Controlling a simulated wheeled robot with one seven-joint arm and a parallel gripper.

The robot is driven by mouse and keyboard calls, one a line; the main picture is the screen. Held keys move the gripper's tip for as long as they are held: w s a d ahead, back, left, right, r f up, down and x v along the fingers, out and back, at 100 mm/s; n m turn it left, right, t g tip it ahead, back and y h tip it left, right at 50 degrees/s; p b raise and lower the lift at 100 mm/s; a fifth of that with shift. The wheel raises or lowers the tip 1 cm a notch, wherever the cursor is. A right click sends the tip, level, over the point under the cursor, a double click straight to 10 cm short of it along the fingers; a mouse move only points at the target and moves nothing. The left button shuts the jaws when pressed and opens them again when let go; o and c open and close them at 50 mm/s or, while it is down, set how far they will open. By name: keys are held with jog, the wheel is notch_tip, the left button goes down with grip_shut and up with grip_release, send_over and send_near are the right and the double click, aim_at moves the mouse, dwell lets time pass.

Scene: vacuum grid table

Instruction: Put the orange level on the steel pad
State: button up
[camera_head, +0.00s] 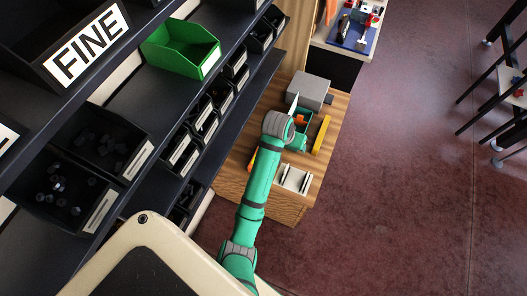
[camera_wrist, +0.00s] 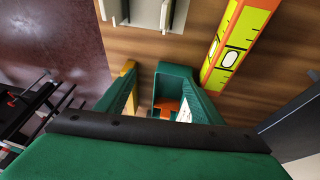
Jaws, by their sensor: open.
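The orange level (camera_wrist: 235,45) lies on the wooden table to the right of my gripper in the wrist view. It has an orange face and a yellow-green face with clear vials. In the head view only a sliver of the level (camera_head: 251,161) shows left of my arm. A grey flat-topped block (camera_head: 311,89) at the table's far end looks like the steel pad; I cannot confirm this. My gripper (camera_wrist: 158,82) is open and empty, above a green bin, apart from the level. In the head view my wrist hides most of it.
The green bin (camera_wrist: 166,88) holds orange pieces. A yellow bar (camera_head: 321,134) lies at the table's right. A pale slotted holder (camera_head: 293,179) stands at the near end of the wooden table (camera_head: 263,203). Dark shelving with bins (camera_head: 182,150) borders the left; open floor lies right.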

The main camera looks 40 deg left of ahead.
jog(key=s+a+g, duration=0.1)
jog(key=s+a, duration=0.1)
jog(key=a, duration=0.1)
jog(key=s+a+r, duration=0.1)
jog(key=a, duration=0.2)
jog(key=s+a+g, duration=0.1)
jog(key=s+a, duration=0.1)
jog(key=a, duration=0.1)
jog(key=shift+s+a+r+g+y, duration=0.1)
jog(key=shift+s+r+g+y, duration=0.2)
jog(key=shift+y, duration=0.1)
jog(key=shift+s+a+f, duration=0.1)
jog(key=shift+a+f, duration=0.05)
jog(key=shift+f, duration=0.1)
jog(key=f, duration=0.3)
jog(key=w+f, duration=0.1)
jog(key=f, duration=0.6)
jog(key=shift+w+a+f, duration=0.1)
jog(key=shift+w+a, duration=0.05)
grip_shut()
